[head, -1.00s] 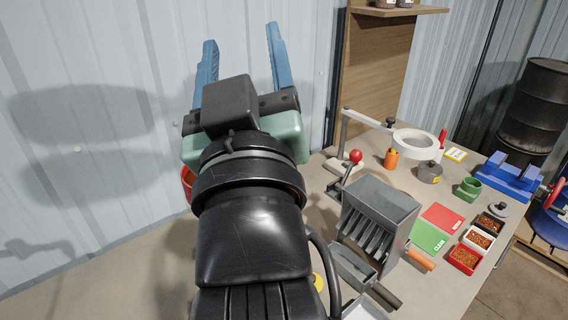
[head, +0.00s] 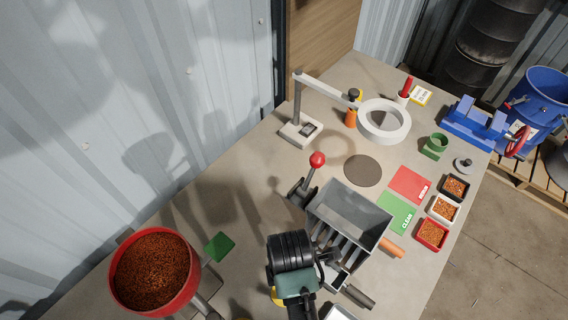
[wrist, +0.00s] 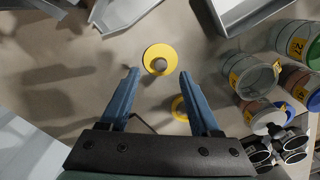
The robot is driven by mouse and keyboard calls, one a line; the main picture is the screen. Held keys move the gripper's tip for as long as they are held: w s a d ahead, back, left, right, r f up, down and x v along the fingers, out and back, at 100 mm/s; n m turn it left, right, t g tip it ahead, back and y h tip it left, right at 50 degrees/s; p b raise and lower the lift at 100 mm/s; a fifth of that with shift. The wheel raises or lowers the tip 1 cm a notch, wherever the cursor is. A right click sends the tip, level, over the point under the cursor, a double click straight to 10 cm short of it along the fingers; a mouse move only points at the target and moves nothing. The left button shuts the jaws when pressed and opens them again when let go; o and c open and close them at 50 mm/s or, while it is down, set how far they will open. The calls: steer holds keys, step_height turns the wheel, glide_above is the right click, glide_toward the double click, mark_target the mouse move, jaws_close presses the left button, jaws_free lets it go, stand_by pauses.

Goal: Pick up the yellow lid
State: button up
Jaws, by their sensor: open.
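The yellow lid (wrist: 149,53), a flat disc with a round grey-brown knob, lies on the bench in the wrist view. It is just beyond my fingertips, roughly midway between them. My gripper (wrist: 157,74) is open and empty, its two blue fingers pointing toward the lid; I see no contact. In the head view my wrist hides most of this spot; a bit of yellow (head: 277,296) shows beside it, but I cannot tell which yellow thing it is.
A second yellow round piece (wrist: 178,104) is partly behind the right finger. Several clear jars (wrist: 249,80) with yellow labels stand at the right. Metal trays (wrist: 256,12) lie at the top. In the head view, a red bowl of granules (head: 113,290) stands at the left.

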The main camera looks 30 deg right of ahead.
step_height(320, 180, down, 2)
steer(key=shift+f, duration=0.2)
steer(key=f, duration=0.2)
steer(key=a+f+p, duration=0.1)
steer(key=f, duration=0.1)
steer(key=shift+f, duration=0.5)
jaws_close()
